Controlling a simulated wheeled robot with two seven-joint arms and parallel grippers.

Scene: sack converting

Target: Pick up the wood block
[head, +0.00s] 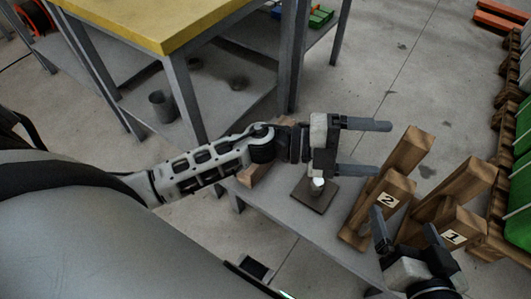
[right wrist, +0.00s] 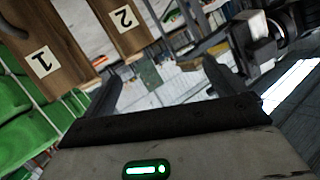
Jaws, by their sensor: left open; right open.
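A brown wood block (head: 255,172) lies on the grey low table, partly hidden behind my left arm. My left gripper (head: 384,148) is open and empty. It is above the table, to the right of the block, with its fingers pointing right. It also shows in the right wrist view (right wrist: 262,45). My right gripper (head: 404,224) is open at the lower right, by the wooden stands. In the right wrist view its fingers (right wrist: 160,88) are apart with nothing held between them.
Wooden stands labelled 2 (head: 368,219) and 1 (head: 453,220) rise at the right. A dark square plate (head: 325,201) with a small white-topped item is under my left gripper. A yellow-topped table (head: 165,22) stands behind. Green crates (head: 508,195) line the right edge.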

